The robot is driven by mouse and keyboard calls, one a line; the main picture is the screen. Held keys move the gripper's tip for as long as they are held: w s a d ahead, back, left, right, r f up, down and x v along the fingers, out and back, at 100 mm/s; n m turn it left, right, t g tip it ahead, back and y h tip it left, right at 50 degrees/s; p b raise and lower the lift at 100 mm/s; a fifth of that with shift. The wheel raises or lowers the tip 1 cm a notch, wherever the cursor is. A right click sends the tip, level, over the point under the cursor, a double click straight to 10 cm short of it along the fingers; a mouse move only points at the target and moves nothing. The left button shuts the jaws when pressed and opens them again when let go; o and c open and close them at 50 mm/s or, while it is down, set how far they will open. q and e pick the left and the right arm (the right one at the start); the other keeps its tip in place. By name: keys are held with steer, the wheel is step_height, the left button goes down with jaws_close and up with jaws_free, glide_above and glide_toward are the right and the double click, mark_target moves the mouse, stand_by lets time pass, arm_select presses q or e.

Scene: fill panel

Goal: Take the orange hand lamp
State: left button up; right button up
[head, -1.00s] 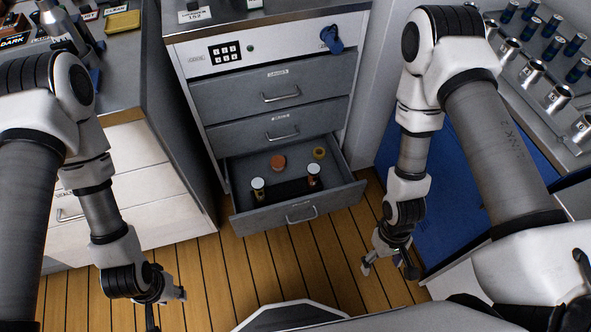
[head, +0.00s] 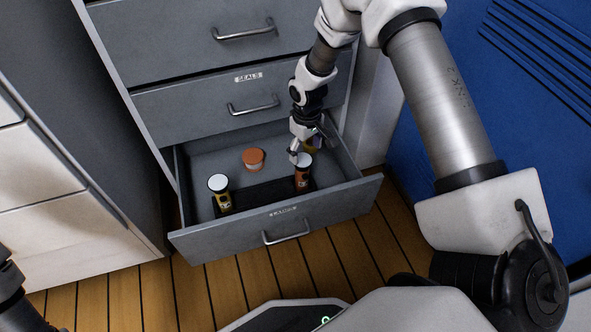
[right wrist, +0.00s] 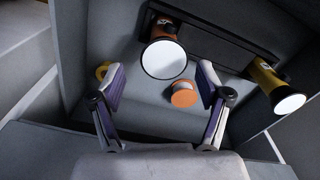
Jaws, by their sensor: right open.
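The orange hand lamp (head: 303,180), with a dark label and a white round lens, stands lens up in the open drawer at the right end of a black holder (head: 265,192). It also shows in the right wrist view (right wrist: 164,30), its white lens facing the camera. My right gripper (head: 296,150) is inside the drawer, just behind and above the lamp. In the right wrist view its two fingers (right wrist: 160,76) are spread and empty, with the lens slightly beyond the gap between them. Of my left arm only a dark part shows at the left edge; its gripper is not visible.
A yellow hand lamp (head: 221,196) stands at the holder's left end. An orange round piece (head: 253,158) lies behind the holder. A yellow ring (right wrist: 102,70) lies beside a finger. The drawer walls (head: 345,150) stand close around my right gripper. Closed drawers (head: 240,103) are above.

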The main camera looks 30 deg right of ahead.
mark_target(303, 160)
steer(key=f+b, duration=0.1)
steer(key=f, duration=0.1)
steer(key=f+b, duration=0.2)
steer(key=f, duration=0.1)
steer(key=f+b, duration=0.2)
steer(key=f, duration=0.1)
steer(key=shift+w+a, duration=0.3)
steer(key=shift+r, duration=0.2)
steer(key=c, duration=1.4)
